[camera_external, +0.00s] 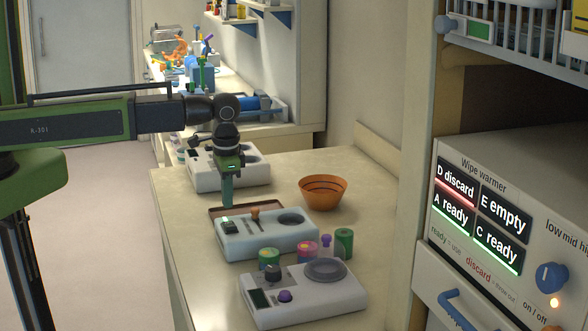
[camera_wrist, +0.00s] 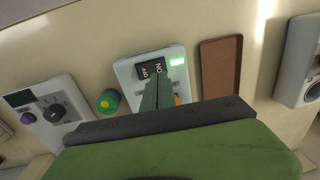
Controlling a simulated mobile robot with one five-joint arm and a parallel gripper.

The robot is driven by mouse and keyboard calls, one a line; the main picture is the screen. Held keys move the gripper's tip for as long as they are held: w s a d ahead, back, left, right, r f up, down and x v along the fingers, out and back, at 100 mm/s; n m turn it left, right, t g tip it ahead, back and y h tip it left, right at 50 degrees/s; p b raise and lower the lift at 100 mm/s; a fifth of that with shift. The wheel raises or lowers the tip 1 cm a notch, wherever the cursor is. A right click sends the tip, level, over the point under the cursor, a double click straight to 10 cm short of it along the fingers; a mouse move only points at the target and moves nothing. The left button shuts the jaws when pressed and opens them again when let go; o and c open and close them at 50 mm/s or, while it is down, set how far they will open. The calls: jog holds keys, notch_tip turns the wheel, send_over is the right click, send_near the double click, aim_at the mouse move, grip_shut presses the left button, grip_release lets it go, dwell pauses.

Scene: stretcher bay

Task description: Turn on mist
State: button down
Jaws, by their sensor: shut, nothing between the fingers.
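A pale blue device (camera_external: 265,238) stands on the counter, with a dark rocker switch (camera_external: 229,226), an orange-brown lever and a dark round recess on top. In the wrist view the switch (camera_wrist: 151,70) reads ON and OFF, and a small green indicator (camera_wrist: 177,61) beside it is lit. No mist shows, and I cannot read a mist label. My gripper (camera_external: 227,206) points down, fingers shut and empty, just above the switch end. In the wrist view my gripper (camera_wrist: 158,82) covers part of the device; I cannot tell whether the tips touch the switch.
A white device with a dark knob (camera_external: 273,271) stands in front, and another white device (camera_external: 235,178) behind. Small coloured jars (camera_external: 269,259) stand between the front two. A brown tray (camera_wrist: 221,68) lies beside the blue device. An orange bowl (camera_external: 323,193) stands right; a wipe warmer (camera_external: 555,210) is farther right.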

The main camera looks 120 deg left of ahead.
notch_tip(320, 180, up, 10)
jog(key=s+a+p, duration=0.1)
jog(key=p, duration=0.7)
jog(key=shift+f, duration=0.15)
jog(key=w+d+f+m+b, duration=0.2)
jog(key=w+d+f+b, duration=0.15)
jog(key=d, duration=0.45)
jog(key=w+d+f+m+b, duration=0.1)
jog(key=w+d+f+b, duration=0.25)
jog(key=d, duration=0.35)
jog(key=w+d+f+m+b, duration=0.25)
jog(key=d+f+b, duration=0.25)
jog(key=d, duration=0.3)
jog(key=s+d+f+m+b, duration=0.1)
jog(key=d+f+b, duration=0.1)
jog(key=d, duration=0.7)
jog(key=s+d+f+m+b, duration=0.1)
jog(key=d+f+m+b, duration=0.1)
jog(key=d, duration=0.6)
jog(key=shift+s+d+f+t+h, duration=0.2)
jog(key=shift+d+t+h, duration=0.1)
jog(key=shift+d+t, duration=0.1)
